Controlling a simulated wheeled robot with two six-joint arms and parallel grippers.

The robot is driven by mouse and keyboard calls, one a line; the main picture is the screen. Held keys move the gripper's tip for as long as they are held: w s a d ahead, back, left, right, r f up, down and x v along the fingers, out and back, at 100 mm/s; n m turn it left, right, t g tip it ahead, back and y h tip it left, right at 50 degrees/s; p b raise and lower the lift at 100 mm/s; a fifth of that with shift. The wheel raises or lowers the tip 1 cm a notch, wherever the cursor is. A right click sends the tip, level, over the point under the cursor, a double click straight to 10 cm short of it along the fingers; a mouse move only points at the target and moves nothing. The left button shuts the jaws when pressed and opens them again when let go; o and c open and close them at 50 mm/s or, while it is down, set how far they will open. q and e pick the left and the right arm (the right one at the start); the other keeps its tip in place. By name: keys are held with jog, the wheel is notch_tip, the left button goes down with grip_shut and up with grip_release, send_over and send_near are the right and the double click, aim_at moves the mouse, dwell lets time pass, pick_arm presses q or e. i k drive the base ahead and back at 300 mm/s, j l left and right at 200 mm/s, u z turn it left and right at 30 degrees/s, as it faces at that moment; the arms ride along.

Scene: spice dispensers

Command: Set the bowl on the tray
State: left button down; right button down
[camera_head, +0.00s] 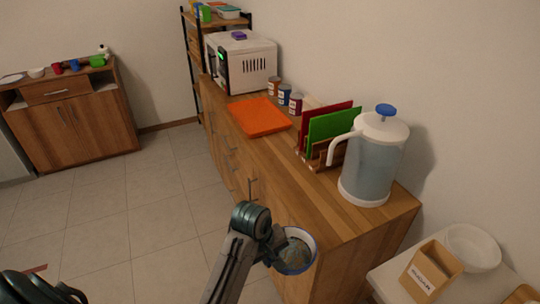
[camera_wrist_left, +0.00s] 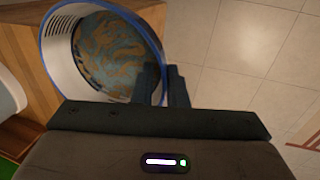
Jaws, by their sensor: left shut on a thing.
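The bowl (camera_head: 297,254) is white with a blue rim and holds a mottled grey-brown content. My left gripper (camera_head: 276,250) is shut on its rim and holds it in the air beside the front of the wooden counter. In the left wrist view the bowl (camera_wrist_left: 62,50) fills the upper left, with the dark fingers (camera_wrist_left: 165,85) at its rim. The tray (camera_head: 261,117) looks flat and orange and lies bare on the counter, farther back than the bowl. My right gripper is not in view.
The wooden counter (camera_head: 310,208) also carries a water jug (camera_head: 372,160), a rack with red and green boards (camera_head: 333,122), several small jars (camera_head: 284,93) and a white microwave (camera_head: 241,63). The tiled floor to the left is clear. A white table (camera_head: 462,287) stands at lower right.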

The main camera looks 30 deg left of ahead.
aim_at(266, 124)
jog(key=j+z, duration=0.85)
jog(key=j, duration=0.15)
jog(key=j+z, duration=0.1)
jog(key=j, duration=0.4)
jog(key=k+j, duration=0.15)
jog(key=j, duration=0.35)
jog(key=j+z, duration=0.15)
jog(key=j, duration=0.35)
jog(key=k+j, duration=0.15)
jog(key=j, duration=0.3)
jog(key=j+z, duration=0.05)
